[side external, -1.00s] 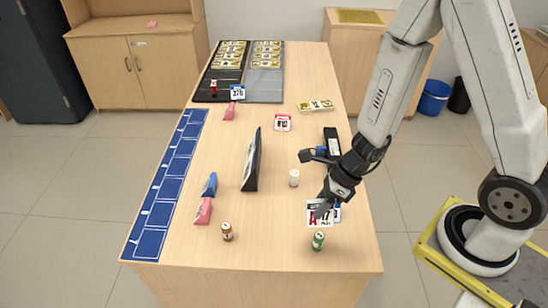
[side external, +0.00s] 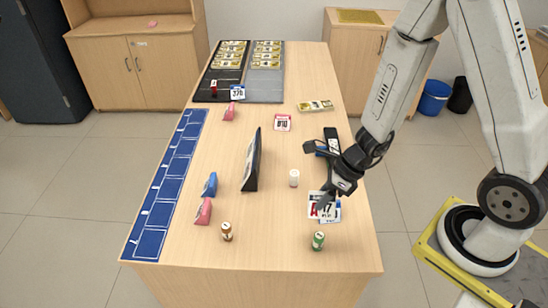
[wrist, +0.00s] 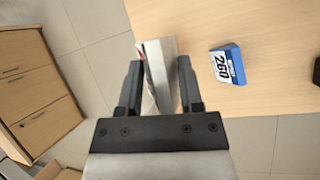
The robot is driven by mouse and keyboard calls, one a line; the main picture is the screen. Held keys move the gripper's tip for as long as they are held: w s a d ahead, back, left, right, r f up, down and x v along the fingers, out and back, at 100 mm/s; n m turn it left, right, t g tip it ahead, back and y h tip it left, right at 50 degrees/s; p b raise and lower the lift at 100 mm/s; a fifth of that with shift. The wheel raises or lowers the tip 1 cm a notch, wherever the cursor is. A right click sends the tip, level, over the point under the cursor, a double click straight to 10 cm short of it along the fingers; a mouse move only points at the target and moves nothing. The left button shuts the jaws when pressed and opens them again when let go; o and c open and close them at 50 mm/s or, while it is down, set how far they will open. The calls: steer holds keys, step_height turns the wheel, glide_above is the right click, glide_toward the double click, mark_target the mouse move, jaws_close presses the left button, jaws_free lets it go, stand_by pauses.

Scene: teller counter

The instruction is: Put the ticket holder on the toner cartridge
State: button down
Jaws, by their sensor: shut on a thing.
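The ticket holder (side external: 320,206), a white folded card with "A 17" on its face, is in my gripper (side external: 329,196) over the right front of the counter. In the wrist view it shows as a pale folded piece (wrist: 160,76) between the two fingers of my gripper (wrist: 161,88), which are shut on it. A long black item, apparently the toner cartridge (side external: 331,136), lies near the right edge, behind my gripper. My wrist partly covers it in the side view. I cannot tell how high the holder is above the counter.
A blue-and-white "260" ticket block (wrist: 227,66) is beside the held card. A green can (side external: 318,240), a white bottle (side external: 294,178) and a brown can (side external: 227,231) stand nearby. A black upright panel (side external: 251,160) stands mid-counter.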

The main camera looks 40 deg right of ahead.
steer(key=w+d+r+m+t+h, duration=0.15)
steer(key=d+m, duration=0.25)
steer(key=d, duration=0.4)
steer(key=w+d+r+m+t+h, duration=0.1)
steer(key=w+d+r+m+h, duration=0.1)
steer(key=d+m, duration=0.45)
steer(key=w+d+r+m+t+h, duration=0.1)
steer(key=w+d+m+h, duration=0.1)
steer(key=d, duration=0.7)
glide_toward(327, 142)
steer(key=shift+w+a+f, duration=0.1)
steer(key=shift+w, duration=0.45)
steer(key=shift+w+a+f, duration=0.1)
steer(key=shift+w, duration=0.5)
steer(key=shift+w+f, duration=0.15)
steer(key=shift+f, duration=0.05)
steer(key=shift+w+d+f, duration=0.1)
steer(key=shift+f, duration=1.5)
steer(key=shift+f, duration=0.15)
